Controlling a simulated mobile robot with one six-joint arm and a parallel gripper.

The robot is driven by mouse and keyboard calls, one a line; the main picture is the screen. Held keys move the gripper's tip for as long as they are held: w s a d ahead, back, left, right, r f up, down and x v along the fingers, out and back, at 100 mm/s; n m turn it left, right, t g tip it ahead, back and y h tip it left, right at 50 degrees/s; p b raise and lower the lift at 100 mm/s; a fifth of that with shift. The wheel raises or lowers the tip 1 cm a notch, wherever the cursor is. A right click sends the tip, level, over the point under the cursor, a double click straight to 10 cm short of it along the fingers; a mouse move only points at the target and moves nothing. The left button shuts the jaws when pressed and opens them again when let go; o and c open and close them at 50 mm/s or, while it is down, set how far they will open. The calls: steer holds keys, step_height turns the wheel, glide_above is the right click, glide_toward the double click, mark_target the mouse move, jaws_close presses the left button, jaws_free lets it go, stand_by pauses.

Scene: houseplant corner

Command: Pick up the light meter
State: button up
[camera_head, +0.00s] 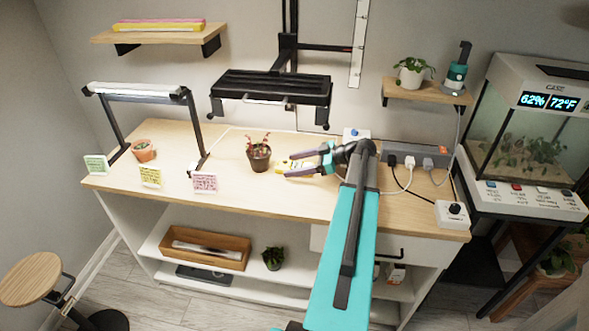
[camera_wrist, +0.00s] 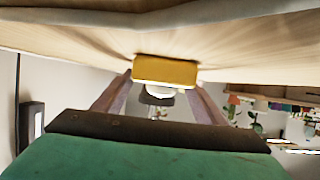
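The light meter, a small yellow block (camera_wrist: 165,70) with a white dome (camera_wrist: 159,91), is straight ahead of my gripper in the wrist view. In the head view its yellow body (camera_head: 281,167) shows on the wooden tabletop, partly hidden by my gripper (camera_head: 289,165). My gripper is open. Its two fingers reach forward low over the table, one toward each side of the meter. In the wrist view (camera_wrist: 163,82) the fingertips lie close to the meter's two side edges. I cannot tell whether they touch it.
A dark pot with a reddish plant (camera_head: 259,157) stands just left of the meter. A power strip (camera_head: 415,156) with cables lies to the right. A black rack (camera_head: 272,88) hangs above. A pink card (camera_head: 204,183) stands near the table's front edge.

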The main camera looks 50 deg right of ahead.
mark_target(295, 166)
steer(key=c, duration=1.1)
steer(key=shift+r, duration=0.25)
steer(key=shift+r+b, duration=0.45)
steer(key=shift+r, duration=0.8)
steer(key=shift+s+a+r, duration=0.1)
steer(key=shift+r, duration=0.25)
steer(key=s+a+b, duration=0.1)
steer(key=s+a, duration=0.1)
steer(key=s, duration=0.2)
steer(key=s+a+r+b, duration=0.1)
steer(key=s+a, duration=0.2)
steer(key=s, duration=0.2)
steer(key=s+a+b, duration=0.1)
steer(key=s+a, duration=0.1)
steer(key=s, duration=0.3)
steer(key=shift+a+r, duration=0.2)
steer(key=shift+a, duration=0.05)
steer(key=shift+w, duration=0.1)
